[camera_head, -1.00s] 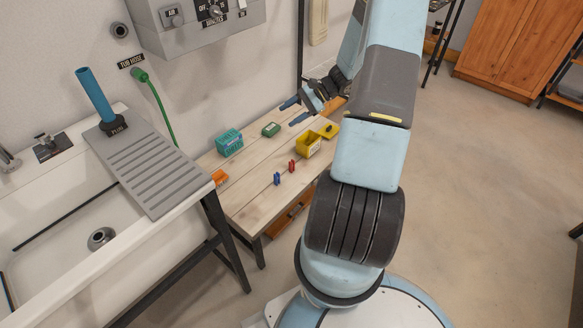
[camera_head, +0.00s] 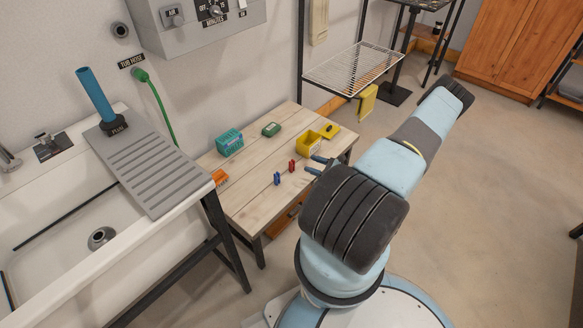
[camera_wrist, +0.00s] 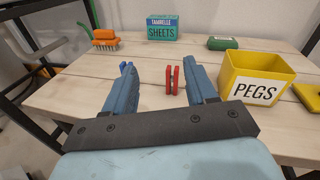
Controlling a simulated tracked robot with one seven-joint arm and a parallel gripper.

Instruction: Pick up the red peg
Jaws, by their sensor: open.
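The red peg (camera_head: 292,166) stands upright on the wooden table, to the right of a blue peg (camera_head: 277,178). In the wrist view the red peg (camera_wrist: 172,80) shows between my open fingers, nearer the right one, and beyond them. The blue peg (camera_wrist: 124,68) shows just past the left finger's tip, partly hidden by it. My gripper (camera_wrist: 160,82) is open and empty, low over the table's near edge.
A yellow PEGS box (camera_wrist: 252,77) stands right of the red peg, with a yellow lid (camera_head: 329,131) beside it. A teal box (camera_head: 229,142), a green block (camera_head: 271,130) and an orange brush (camera_wrist: 105,40) are farther back. A sink (camera_head: 70,230) stands left of the table.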

